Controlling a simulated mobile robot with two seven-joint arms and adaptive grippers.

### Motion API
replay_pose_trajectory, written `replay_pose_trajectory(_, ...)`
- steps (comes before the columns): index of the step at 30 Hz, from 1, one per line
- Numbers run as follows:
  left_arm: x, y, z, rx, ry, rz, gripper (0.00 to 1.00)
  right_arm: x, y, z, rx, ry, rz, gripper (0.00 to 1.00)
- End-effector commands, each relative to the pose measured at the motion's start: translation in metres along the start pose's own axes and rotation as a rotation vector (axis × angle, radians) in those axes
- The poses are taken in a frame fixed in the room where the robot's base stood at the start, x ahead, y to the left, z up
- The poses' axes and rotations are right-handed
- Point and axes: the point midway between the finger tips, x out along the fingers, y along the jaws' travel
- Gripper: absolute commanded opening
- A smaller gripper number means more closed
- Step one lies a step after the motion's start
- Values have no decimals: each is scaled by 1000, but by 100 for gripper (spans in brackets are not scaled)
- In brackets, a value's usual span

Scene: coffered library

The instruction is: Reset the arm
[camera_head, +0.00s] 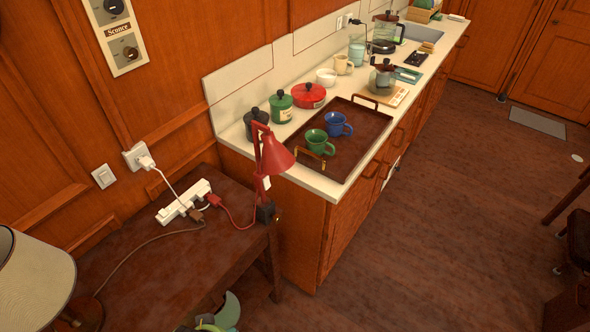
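Neither of my grippers shows in the head view, and no part of either arm can be made out. The task names no object other than the arm. A dark wooden side table (165,268) stands at the lower left against the panelled wall. A white-topped counter (237,140) runs from the middle toward the upper right.
A red lamp (275,155) and power strip (184,202) with cords are on the table; a lampshade (35,280) is at left. A brown tray (350,160) holds a green mug (317,142) and blue mug (338,124). The floor (450,220) right of the counter is largely clear.

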Motion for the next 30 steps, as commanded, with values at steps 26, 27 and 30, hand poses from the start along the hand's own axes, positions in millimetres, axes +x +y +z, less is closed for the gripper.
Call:
replay_pose_trajectory(26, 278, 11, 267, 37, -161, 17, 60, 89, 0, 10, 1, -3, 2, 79)
replay_pose_trajectory(27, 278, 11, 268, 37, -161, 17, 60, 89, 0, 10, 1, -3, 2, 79)
replay_pose_trajectory(30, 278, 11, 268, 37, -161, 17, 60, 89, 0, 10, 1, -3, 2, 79)
